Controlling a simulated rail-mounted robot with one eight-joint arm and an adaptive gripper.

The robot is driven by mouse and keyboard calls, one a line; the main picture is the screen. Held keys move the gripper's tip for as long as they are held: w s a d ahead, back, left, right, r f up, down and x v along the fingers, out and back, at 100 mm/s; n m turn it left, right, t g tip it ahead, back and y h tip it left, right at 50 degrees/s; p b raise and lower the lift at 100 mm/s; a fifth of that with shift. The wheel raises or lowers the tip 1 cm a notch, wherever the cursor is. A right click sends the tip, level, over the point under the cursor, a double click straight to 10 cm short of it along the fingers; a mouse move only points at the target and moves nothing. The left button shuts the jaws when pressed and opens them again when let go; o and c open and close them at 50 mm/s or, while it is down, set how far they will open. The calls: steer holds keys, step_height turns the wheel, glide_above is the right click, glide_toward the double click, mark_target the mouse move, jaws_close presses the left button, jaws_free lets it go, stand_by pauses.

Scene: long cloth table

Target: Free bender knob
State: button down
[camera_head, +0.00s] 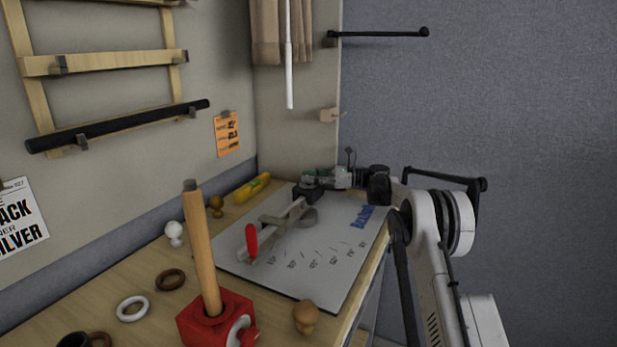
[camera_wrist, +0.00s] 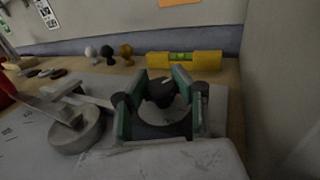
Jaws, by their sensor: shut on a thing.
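The bender lies on a grey-white board (camera_head: 343,270). It has a flat metal lever (camera_head: 281,222) with a red grip (camera_head: 251,240) and a round grey disc (camera_wrist: 77,137). A dark knob (camera_wrist: 161,91) stands at the far end of the bender, beyond the disc. My gripper (camera_head: 318,180) is over that end, and in the wrist view its green-padded fingers (camera_wrist: 160,100) are on both sides of the knob. It is shut on the knob. The knob's base is partly hidden by the fingers, and the head view hides most of the knob.
A yellow spirit level (camera_wrist: 184,59) lies behind the knob by the wall. Several small round knobs stand left of it, including a white one (camera_head: 174,233). A red block (camera_head: 197,325) with an upright wooden rod (camera_head: 203,250) stands at the front. Rings lie nearby.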

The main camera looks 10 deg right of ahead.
steer(key=shift+n+g, duration=0.7)
steer(key=shift+g, duration=0.4)
steer(key=c, duration=1.3)
jaws_free()
step_height(320, 180, up, 10)
